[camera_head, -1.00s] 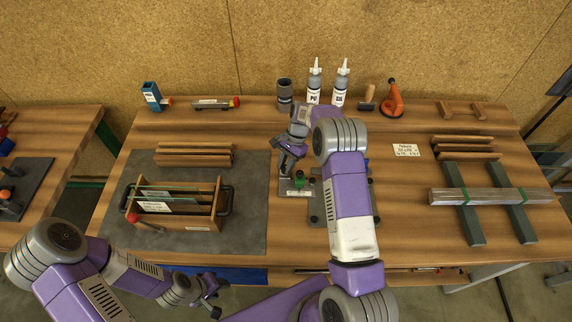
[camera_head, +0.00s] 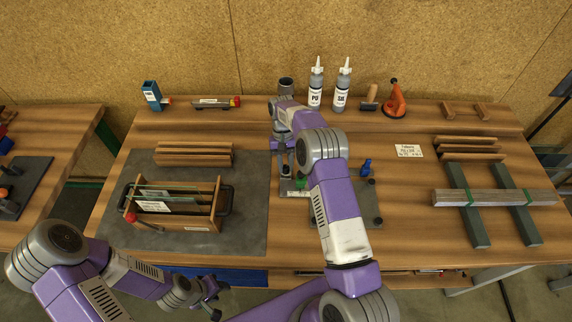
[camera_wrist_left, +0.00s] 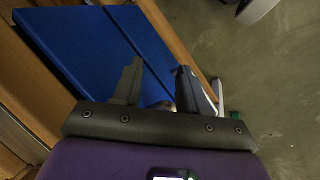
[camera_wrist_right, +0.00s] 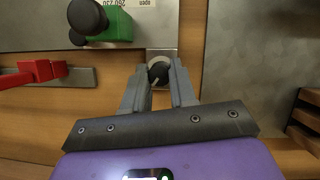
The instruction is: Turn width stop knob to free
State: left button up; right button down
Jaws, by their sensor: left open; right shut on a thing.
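The width stop knob (camera_wrist_right: 158,70) is a small dark round knob with a pale pointer mark, on a metal plate in the right wrist view. My right gripper (camera_wrist_right: 160,76) is shut on it from above, a finger on each side. In the head view my right gripper (camera_head: 284,168) points down at the left end of the fixture (camera_head: 297,188), and the knob is hidden there. My left gripper (camera_head: 214,302) is low, in front of the bench. It is open and empty in the left wrist view (camera_wrist_left: 158,82).
Beside the knob are a green block (camera_wrist_right: 112,24) with black knobs and a red clamp (camera_wrist_right: 40,72). A blue knob (camera_head: 366,168) stands on the fixture's right. Two bottles (camera_head: 340,88) stand behind.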

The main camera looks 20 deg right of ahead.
jog(key=n+h, duration=0.1)
jog(key=n, duration=0.2)
jog(key=n+h, duration=0.1)
jog(key=n, duration=0.3)
jog(key=shift+a+h, duration=0.15)
jog(key=shift+h, duration=0.15)
dwell(0.4)
jog(key=c, duration=0.9)
grip_release()
jog(key=v, duration=0.7)
jog(key=shift+a+r, duration=0.15)
jog(key=shift+r, duration=0.15)
